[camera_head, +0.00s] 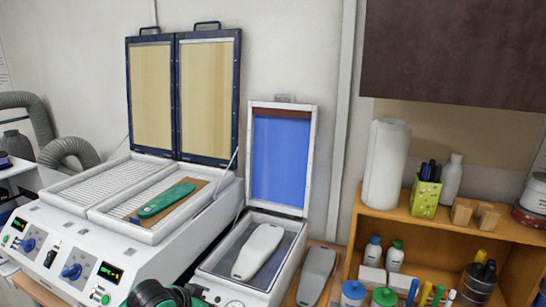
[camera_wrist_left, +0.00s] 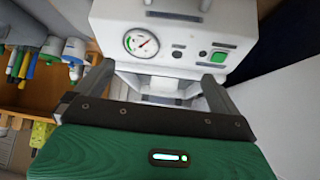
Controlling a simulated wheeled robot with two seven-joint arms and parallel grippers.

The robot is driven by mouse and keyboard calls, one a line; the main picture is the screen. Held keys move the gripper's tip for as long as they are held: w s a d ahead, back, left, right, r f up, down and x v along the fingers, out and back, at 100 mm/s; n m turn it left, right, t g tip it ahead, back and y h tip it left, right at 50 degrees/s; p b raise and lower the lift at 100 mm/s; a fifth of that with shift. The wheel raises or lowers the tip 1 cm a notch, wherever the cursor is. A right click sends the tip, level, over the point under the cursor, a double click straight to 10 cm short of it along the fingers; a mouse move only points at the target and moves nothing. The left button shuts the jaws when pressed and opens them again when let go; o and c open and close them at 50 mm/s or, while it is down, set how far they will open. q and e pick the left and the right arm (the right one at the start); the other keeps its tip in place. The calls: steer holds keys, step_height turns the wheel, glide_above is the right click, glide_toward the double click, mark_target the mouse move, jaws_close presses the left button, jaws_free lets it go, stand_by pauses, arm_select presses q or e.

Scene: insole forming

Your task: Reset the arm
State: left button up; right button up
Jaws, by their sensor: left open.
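My left gripper (camera_wrist_left: 155,88) is open and empty in the left wrist view, its two fingers apart in front of a white machine front with a gauge (camera_wrist_left: 141,42) and a green button (camera_wrist_left: 219,57). In the head view, a dark and green part of my left arm shows at the bottom edge, in front of the small press; its fingers cannot be made out there. A green insole (camera_head: 166,199) lies on a brown board in the right bay of the open heater (camera_head: 65,240). A white foot form (camera_head: 258,251) lies in the open press (camera_head: 212,264). My right gripper is out of view.
A second, greyer foot form (camera_head: 316,275) lies right of the press. A wooden shelf (camera_head: 440,217) on the right holds a paper roll (camera_head: 386,163), bottles, pens and jars. Both lids (camera_head: 183,38) of the heater and the press's blue-sheeted lid (camera_head: 279,158) stand raised.

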arm_select(q)
steer(key=s+f+n+g+y, duration=0.1)
steer(key=s+f, duration=0.3)
steer(key=s, duration=0.4)
steer(key=s+f, duration=0.5)
steer(key=s, duration=0.3)
steer(key=s+a+f+n+g+y, duration=0.1)
steer(key=s+a+y, duration=0.15)
steer(key=s, duration=0.55)
steer(key=s+a+f+n+g+y, duration=0.15)
steer(key=s+a, duration=0.25)
steer(key=s, duration=0.5)
step_height(320, 180, down, 31)
steer(key=g+h+b, duration=0.1)
steer(key=g, duration=0.1)
steer(key=s+a+f, duration=0.3)
steer(key=s+f, duration=1.6)
steer(key=f, duration=0.3)
steer(key=shift+s+g+b, duration=0.35)
steer(key=shift+g+b, duration=0.1)
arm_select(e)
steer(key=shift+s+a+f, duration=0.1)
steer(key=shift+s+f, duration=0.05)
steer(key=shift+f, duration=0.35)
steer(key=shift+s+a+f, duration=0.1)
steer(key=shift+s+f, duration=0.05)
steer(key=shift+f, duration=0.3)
